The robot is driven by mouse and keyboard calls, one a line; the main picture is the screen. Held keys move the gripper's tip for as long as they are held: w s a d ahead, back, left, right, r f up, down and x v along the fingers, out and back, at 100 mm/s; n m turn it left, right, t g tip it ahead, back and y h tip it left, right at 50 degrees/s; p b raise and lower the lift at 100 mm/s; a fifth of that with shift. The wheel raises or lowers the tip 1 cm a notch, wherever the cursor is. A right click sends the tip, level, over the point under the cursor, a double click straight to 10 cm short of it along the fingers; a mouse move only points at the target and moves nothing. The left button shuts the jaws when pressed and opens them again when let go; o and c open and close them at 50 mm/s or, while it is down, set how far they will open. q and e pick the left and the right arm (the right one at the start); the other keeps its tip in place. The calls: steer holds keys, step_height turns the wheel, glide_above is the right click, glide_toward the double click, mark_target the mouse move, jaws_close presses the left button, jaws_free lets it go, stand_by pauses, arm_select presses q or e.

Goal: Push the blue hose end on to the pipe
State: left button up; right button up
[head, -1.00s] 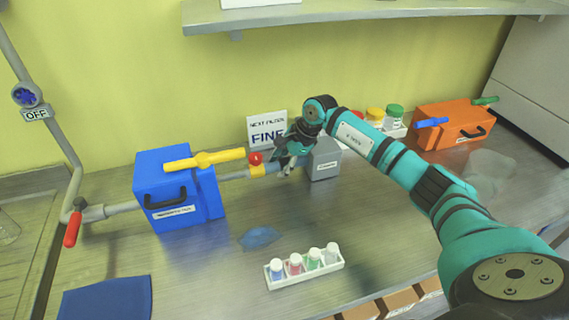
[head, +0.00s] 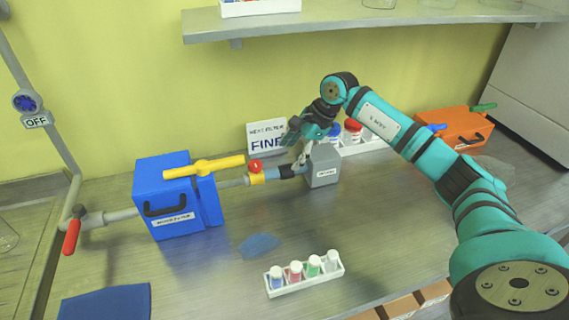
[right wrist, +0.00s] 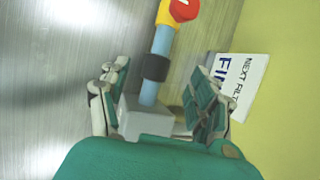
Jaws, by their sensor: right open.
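A light blue hose (head: 272,173) runs from a yellow fitting (head: 257,178) with a red knob to a black collar (head: 287,171). Beyond the collar a short blue length leads to the grey box (head: 323,177). In the right wrist view the hose (right wrist: 162,40), collar (right wrist: 156,67) and grey box (right wrist: 146,115) form one nearly straight line with no gap visible. Whether a joint lies under the collar cannot be seen. My right gripper (right wrist: 156,95) is open, its fingers apart on either side of the line near the grey box. My left gripper is out of view.
A blue filter box (head: 172,195) with a yellow lever stands left, its grey pipe (head: 232,183) leading to the yellow fitting. A FINE sign (head: 266,137) and a rack of jars stand behind. A vial rack (head: 306,277) stands in front. A blue cloth (head: 260,244) lies on the bench.

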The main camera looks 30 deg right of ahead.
steer(key=shift+v, duration=1.55)
